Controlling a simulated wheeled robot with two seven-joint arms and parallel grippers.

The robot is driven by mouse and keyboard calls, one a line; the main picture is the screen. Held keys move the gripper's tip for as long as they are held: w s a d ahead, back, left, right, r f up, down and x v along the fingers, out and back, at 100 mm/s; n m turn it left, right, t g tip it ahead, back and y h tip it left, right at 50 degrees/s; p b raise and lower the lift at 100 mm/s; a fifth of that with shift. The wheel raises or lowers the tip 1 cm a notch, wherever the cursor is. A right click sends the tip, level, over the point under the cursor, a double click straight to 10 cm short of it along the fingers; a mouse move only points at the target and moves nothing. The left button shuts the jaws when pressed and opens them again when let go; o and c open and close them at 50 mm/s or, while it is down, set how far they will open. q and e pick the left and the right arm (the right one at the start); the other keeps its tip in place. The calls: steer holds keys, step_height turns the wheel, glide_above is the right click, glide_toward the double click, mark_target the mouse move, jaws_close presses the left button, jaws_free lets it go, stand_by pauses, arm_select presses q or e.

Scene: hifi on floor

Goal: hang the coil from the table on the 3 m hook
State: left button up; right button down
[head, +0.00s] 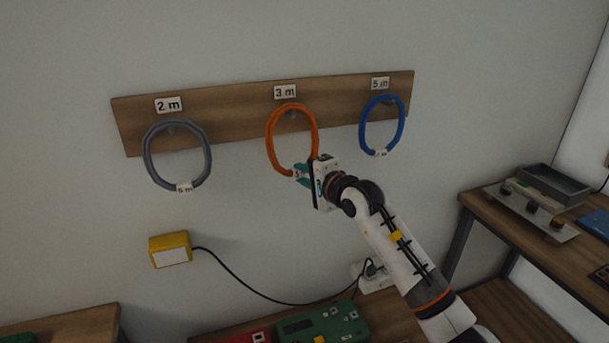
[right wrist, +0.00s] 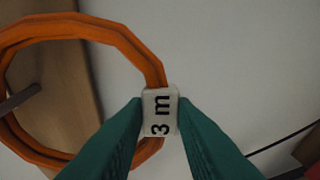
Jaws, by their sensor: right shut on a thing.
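The orange coil (head: 271,136) is up at the wooden hook board (head: 235,106), below the 3 m sign (head: 285,91). The 3 m hook (head: 292,113) shows inside the ring near its top. I cannot tell whether the coil's weight rests on it. In the right wrist view the grey hook (right wrist: 18,100) reaches into the orange ring (right wrist: 115,33). My right gripper (head: 301,174) is shut on the coil's white tag (right wrist: 160,111), marked 3 m, at the ring's lower right. My left gripper is out of view.
A yellow box (head: 170,249) with a black cable is on the wall below. A wooden table (head: 480,203) stands at right.

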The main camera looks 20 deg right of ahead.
steer(key=c, duration=1.1)
jaws_free()
